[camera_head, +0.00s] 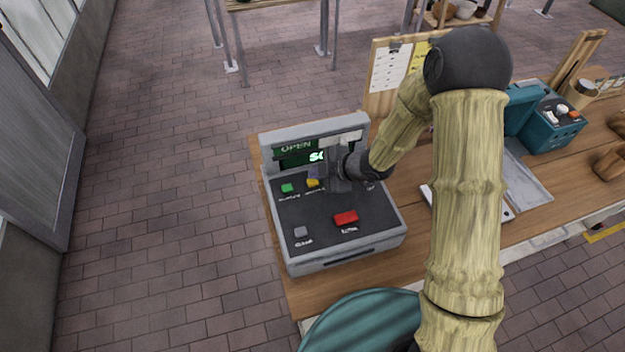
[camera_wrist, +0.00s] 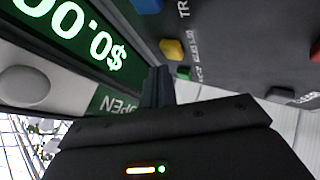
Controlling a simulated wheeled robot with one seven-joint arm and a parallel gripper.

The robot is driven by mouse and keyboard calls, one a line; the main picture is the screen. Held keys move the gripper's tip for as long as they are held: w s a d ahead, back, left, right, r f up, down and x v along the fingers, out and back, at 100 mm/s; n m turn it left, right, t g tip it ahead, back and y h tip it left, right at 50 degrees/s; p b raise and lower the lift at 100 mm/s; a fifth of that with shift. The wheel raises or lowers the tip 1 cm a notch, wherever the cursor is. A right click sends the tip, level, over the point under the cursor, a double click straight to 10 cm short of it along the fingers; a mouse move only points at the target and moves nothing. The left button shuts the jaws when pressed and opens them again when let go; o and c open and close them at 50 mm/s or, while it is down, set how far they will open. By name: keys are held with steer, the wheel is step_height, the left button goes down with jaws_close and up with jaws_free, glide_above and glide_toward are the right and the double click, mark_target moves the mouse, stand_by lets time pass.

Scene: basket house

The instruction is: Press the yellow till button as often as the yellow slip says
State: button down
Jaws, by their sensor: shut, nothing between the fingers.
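The grey till (camera_head: 385,232) stands on the wooden counter with a dark sloping key panel. Its yellow button (camera_head: 313,183) is in the upper row, right of the green button; in the wrist view the yellow button (camera_wrist: 172,48) shows just beyond my fingertips. My gripper (camera_head: 322,177) is shut and empty, close beside the yellow button; I cannot tell whether it touches. It also shows in the wrist view (camera_wrist: 157,82). The lit green display (camera_wrist: 90,38) appears to read $0.00, upside down. The yellow slip (camera_head: 418,58) on the board is partly behind my arm and its writing is unreadable.
The till also has a green button (camera_head: 287,188), a red button (camera_head: 346,218), a grey button (camera_head: 301,232) and a blue button (camera_wrist: 148,5). A wooden board (camera_head: 380,104) holds a white sheet behind. A teal device (camera_head: 552,128) stands right. Brick floor lies left of the counter.

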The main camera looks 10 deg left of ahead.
mark_target(317, 182)
steer(key=shift+f, duration=0.1)
stand_by(0.4)
steer(key=shift+f+b, duration=0.3)
steer(key=shift+b, duration=0.15)
steer(key=shift+f+b, duration=0.45)
stand_by(0.6)
stand_by(0.3)
steer(key=shift+r+p, duration=0.75)
steer(key=shift+r, duration=0.15)
steer(key=shift+r+p, duration=2.05)
steer(key=shift+r, duration=0.45)
stand_by(0.5)
